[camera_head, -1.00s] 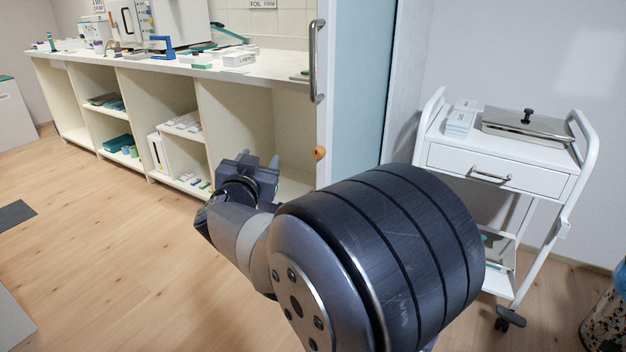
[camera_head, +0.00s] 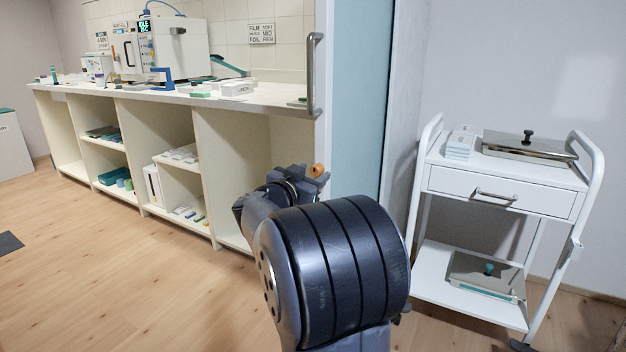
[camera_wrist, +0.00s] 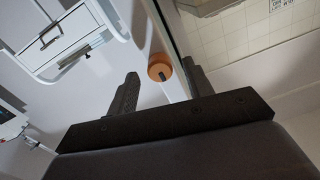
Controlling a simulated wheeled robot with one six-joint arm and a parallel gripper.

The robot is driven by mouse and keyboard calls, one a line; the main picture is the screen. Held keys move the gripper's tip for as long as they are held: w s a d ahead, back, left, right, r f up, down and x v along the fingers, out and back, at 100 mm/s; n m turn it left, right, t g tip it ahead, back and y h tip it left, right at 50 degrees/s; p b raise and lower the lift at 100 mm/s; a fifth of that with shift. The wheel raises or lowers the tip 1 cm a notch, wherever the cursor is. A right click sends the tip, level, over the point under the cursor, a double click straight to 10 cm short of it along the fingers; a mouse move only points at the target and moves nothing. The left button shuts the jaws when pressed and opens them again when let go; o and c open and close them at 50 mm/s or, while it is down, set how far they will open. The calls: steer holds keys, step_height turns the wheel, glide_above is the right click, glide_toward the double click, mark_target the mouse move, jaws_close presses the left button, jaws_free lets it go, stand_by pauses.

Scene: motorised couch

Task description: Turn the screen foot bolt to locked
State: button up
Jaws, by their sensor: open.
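The foot bolt shows as a small orange round knob (camera_head: 318,170) low on the edge of the pale blue screen (camera_head: 355,110). In the wrist view the knob (camera_wrist: 159,66) has a short dark mark on its face and stands beside the screen's edge. My gripper (camera_head: 298,174) is right next to the knob in the head view, partly hidden behind my arm. In the wrist view my gripper (camera_wrist: 161,80) is open, with one finger on each side of the knob in the picture. The knob appears beyond the fingers; I cannot tell any contact.
A long white counter (camera_head: 255,95) with open shelves is to the left. The screen's upright metal handle (camera_head: 314,75) is above the knob. A white trolley (camera_head: 500,185) with a drawer stands to the right. The wooden floor (camera_head: 150,290) is clear at the left front.

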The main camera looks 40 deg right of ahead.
steer(key=shift+w+d, duration=0.25)
steer(key=shift+d, duration=0.3)
steer(key=c, duration=1)
